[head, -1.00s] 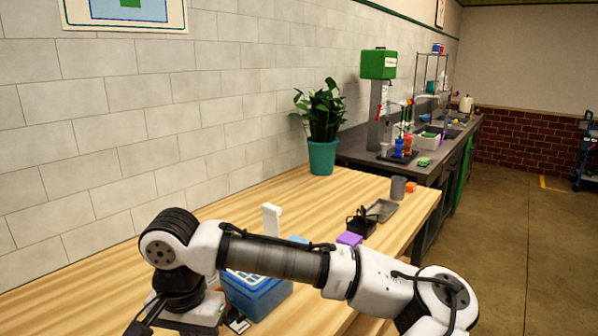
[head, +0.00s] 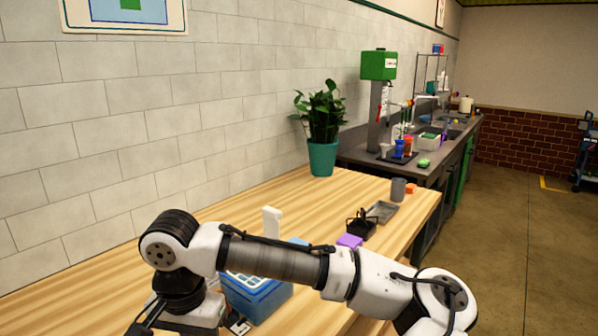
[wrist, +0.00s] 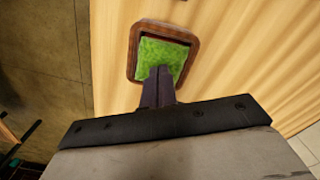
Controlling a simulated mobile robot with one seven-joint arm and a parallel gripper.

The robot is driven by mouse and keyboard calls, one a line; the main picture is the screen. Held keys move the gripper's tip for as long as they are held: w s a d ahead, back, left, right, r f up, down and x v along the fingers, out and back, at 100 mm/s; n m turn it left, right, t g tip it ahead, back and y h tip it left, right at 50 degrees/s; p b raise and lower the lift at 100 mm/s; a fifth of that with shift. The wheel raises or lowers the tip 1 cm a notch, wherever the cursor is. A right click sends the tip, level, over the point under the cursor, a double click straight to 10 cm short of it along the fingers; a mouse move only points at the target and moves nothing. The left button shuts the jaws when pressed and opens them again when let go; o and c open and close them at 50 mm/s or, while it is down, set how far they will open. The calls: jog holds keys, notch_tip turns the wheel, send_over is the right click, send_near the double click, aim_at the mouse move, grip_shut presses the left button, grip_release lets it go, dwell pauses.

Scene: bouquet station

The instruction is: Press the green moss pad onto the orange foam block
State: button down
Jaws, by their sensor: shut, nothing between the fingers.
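The green moss pad (wrist: 162,53) lies in a shallow brown-rimmed tray (wrist: 133,58) in the wrist view. My gripper (wrist: 161,70) has its dark fingers together and empty, with their tips over the lower middle of the moss. I cannot tell whether they touch it. A small orange block (head: 411,188), perhaps the foam block, sits at the far right end of the wooden table, beside a grey cup. No orange shows in the wrist view.
On the wooden table (head: 240,203) stand a blue box (head: 262,302), a purple block (head: 349,241), a black holder (head: 361,228), a grey tray (head: 382,211), the grey cup (head: 398,189) and a potted plant (head: 322,158). Bare wood lies along the wall side.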

jog(key=shift+r+p, duration=2.85)
jog(key=shift+r, duration=0.35)
jog(key=shift+f, duration=0.1)
